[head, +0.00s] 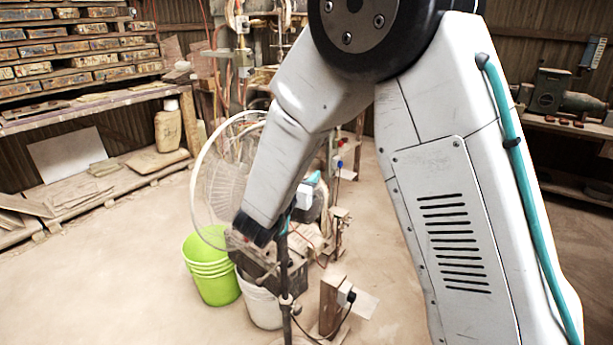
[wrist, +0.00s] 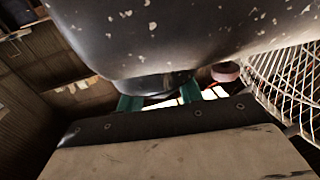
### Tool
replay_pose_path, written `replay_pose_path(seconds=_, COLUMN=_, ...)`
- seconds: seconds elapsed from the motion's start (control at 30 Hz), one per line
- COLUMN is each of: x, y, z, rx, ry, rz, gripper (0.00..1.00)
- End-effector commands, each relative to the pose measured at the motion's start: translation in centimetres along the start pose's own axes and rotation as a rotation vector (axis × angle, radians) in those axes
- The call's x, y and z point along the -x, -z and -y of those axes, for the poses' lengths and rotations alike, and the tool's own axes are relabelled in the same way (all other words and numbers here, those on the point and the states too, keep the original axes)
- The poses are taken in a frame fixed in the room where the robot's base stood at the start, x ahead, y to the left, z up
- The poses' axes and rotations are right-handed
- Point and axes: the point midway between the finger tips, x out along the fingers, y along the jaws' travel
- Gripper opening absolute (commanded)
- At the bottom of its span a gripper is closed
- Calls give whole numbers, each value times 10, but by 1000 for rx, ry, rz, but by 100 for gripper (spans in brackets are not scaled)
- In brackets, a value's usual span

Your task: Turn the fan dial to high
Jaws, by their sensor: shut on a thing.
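The fan (head: 203,172) stands in the middle of the head view, with a round pale wire guard. My arm hides much of it. In the wrist view its white wire guard (wrist: 284,85) is at the right, and a large dark body with pale paint flecks (wrist: 190,32) fills the top. My gripper (wrist: 160,97) shows there as two teal fingers, below that body. They are shut on a dark rounded part between them, the fan dial (wrist: 152,84). Its markings and setting are hidden.
A green bucket (head: 215,285) and a white bucket (head: 259,303) stand on the floor below the fan. Shelves of tiles (head: 75,50) are at the left, and a workbench (head: 570,125) is at the right. The left foreground floor is clear.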

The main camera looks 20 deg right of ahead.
Motion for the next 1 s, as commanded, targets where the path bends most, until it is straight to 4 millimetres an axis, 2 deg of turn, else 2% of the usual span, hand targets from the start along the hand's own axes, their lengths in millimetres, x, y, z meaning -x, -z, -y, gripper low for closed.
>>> replay_pose_path(seconds=0.3, x=-1, y=-1, z=1, rx=-2, ry=-267, rz=1, gripper=13)
replay_pose_path(seconds=0.5, x=-1, y=-1, z=0, rx=-1, ry=-384, rz=2, gripper=13)
replay_pose_path(seconds=1.0, x=-1, y=0, z=0, rx=0, ry=-481, rz=1, gripper=13)
